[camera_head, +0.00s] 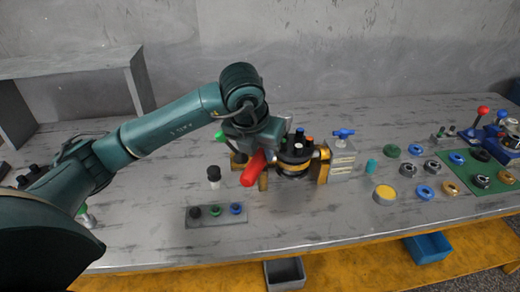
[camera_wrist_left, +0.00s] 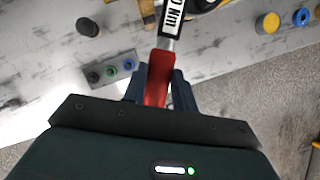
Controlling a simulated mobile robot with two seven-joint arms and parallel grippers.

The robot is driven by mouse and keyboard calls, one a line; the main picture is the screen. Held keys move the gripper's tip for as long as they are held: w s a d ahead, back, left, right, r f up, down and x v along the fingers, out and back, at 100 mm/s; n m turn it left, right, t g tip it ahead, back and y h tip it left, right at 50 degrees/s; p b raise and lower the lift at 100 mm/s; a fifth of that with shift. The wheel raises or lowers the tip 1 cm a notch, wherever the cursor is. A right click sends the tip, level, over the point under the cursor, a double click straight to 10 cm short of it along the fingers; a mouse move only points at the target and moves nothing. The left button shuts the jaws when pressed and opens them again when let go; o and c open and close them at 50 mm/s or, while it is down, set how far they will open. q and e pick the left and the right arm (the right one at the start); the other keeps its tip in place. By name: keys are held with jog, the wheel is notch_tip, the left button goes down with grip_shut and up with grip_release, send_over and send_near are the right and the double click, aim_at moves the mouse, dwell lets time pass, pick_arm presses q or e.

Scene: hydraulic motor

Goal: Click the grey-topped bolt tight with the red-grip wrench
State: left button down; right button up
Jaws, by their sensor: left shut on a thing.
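My left gripper (camera_head: 262,148) is shut on the red grip of the wrench (camera_head: 252,170), beside the motor. In the left wrist view the red grip (camera_wrist_left: 158,82) sits between the two fingers, and the shaft with a white "Nm" label runs up out of the picture. The wrench's head is hidden in both views. The round dark motor (camera_head: 294,160) is held in a brass-coloured fixture. Several bolts with blue, dark, pale and orange tops stand on it. I cannot tell surely which is the grey-topped one. My right gripper is not in view.
A grey block (camera_head: 217,216) with black, green and blue pegs lies in front. Rings and discs, with a green mat (camera_head: 480,172), lie at the right. The front middle is clear.

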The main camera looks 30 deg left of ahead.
pick_arm(q)
jog(key=shift+f+b, duration=0.15)
jog(key=shift+b, duration=0.2)
dwell(0.7)
jog(key=shift+b, duration=0.3)
jog(key=shift+f, duration=0.2)
jog(key=shift+s+f+b, duration=0.2)
jog(key=shift+f+b, duration=0.45)
jog(key=shift+b, duration=0.2)
jog(key=shift+f+b, duration=0.3)
jog(key=shift+f, duration=0.15)
jog(key=shift+r, duration=0.3)
